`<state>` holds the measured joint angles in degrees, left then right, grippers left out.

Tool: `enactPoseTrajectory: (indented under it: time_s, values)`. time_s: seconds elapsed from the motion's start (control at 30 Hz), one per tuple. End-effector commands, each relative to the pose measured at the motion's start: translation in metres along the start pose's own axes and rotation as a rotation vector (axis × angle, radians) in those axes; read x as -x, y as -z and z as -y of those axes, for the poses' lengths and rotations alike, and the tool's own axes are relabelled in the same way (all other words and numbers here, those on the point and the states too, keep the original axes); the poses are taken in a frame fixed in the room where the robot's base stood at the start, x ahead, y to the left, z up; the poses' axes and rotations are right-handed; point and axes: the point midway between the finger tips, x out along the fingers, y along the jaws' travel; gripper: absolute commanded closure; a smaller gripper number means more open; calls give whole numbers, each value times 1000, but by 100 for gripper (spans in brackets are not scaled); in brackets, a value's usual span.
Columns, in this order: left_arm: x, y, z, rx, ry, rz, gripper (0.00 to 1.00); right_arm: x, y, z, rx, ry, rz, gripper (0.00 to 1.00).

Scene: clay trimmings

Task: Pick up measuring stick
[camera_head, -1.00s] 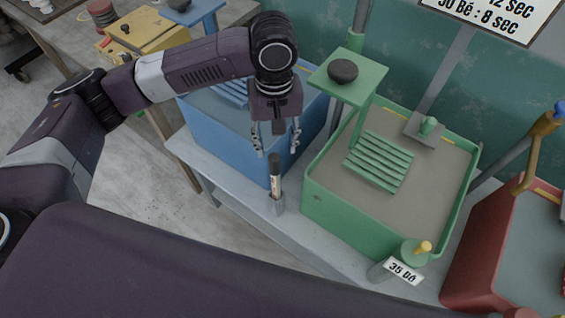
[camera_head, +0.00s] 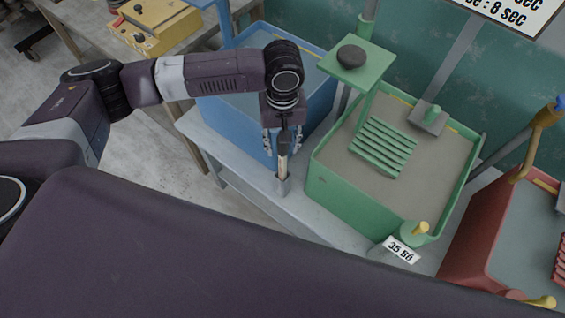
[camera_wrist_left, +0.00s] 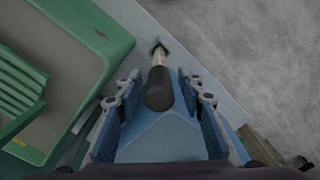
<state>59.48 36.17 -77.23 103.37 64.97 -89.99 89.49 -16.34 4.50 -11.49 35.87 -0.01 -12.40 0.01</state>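The measuring stick (camera_head: 282,165) stands upright in a small grey holder (camera_head: 283,185) at the bench's front edge. It has a black handle and a pale shaft. In the left wrist view its black end (camera_wrist_left: 159,90) points toward the camera, between my fingers. My left gripper (camera_head: 283,148) points down over the stick. It is open, with one finger on each side and a visible gap to the handle in the left wrist view (camera_wrist_left: 160,100). My right gripper is not in view.
A blue tub (camera_head: 225,112) stands behind the stick. A green tub (camera_head: 340,205) with a ribbed rack stands close to its right. A red tub (camera_head: 470,245) is farther right. A "35 Bé" label (camera_head: 401,250) sits at the bench front. Open floor lies left of the bench.

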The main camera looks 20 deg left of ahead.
Motion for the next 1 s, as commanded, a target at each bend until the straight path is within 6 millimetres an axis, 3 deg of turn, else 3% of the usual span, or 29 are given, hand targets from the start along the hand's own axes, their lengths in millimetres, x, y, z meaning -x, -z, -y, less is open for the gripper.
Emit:
enactPoseTrajectory:
  time_s: [0.03, 0.2, 0.3, 0.77, 1.0]
  values:
    - [0, 0, 0, 0, 0, 0, 73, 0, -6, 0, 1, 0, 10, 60]
    - [0, 0, 0, 0, -1, 0, 91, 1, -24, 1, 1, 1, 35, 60]
    - [0, 0, 0, 0, -1, 0, 100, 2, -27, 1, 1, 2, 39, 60]
    - [4, 0, -1, -1, -2, -1, 100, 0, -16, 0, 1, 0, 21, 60]
    - [28, 0, -1, 0, -3, -2, 100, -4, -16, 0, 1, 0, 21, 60]
